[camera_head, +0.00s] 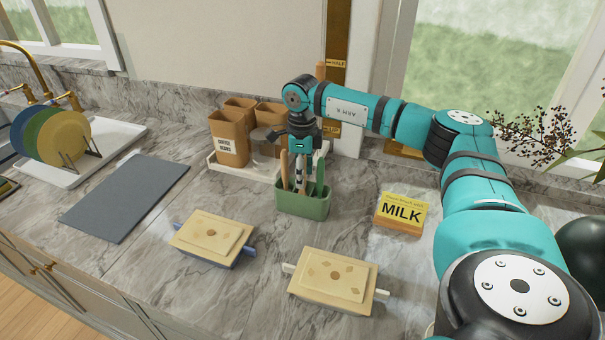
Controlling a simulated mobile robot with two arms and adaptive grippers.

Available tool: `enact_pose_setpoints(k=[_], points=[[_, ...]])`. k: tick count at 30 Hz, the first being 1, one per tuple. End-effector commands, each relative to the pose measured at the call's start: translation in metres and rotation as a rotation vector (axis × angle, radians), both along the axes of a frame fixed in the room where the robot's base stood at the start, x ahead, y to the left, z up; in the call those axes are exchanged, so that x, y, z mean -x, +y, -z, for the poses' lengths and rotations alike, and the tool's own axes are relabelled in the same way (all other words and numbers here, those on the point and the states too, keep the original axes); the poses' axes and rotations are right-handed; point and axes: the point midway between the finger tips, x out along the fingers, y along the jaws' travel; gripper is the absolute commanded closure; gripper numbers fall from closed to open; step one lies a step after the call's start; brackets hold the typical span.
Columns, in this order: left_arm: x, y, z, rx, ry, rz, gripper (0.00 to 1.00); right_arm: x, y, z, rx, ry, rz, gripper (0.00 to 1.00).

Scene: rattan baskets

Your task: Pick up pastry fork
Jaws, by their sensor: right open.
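My right gripper (300,168) points straight down over the green utensil holder (303,207) on the marble counter. Its fingers are open and reach down among the utensils standing in the holder. A wooden-handled utensil (284,168) stands at the holder's left side and a green-handled one (320,172) at its right. I cannot tell which utensil is the pastry fork, as the gripper covers the middle of the holder. My left gripper is not in view.
Brown canisters (229,138) stand on a white tray behind the holder. A yellow MILK box (400,211) is to the right. Two lidded dishes (213,239) (334,281) sit in front. A grey mat (127,196) and a plate rack lie left. Counter between them is free.

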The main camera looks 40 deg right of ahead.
Motion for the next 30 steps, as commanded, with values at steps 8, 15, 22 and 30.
enact_pose_setpoints(k=[8,15,22,30], points=[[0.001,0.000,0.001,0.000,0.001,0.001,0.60,0.000,0.000,0.000,0.000,0.000,0.000,0.71],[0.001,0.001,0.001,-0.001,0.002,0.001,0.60,0.000,0.000,0.000,0.000,0.000,0.000,1.00],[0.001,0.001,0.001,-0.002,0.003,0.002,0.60,0.000,0.000,0.000,0.000,0.000,0.000,1.00],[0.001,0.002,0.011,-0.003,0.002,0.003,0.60,-0.001,0.000,-0.027,-0.001,-0.004,0.000,1.00]])
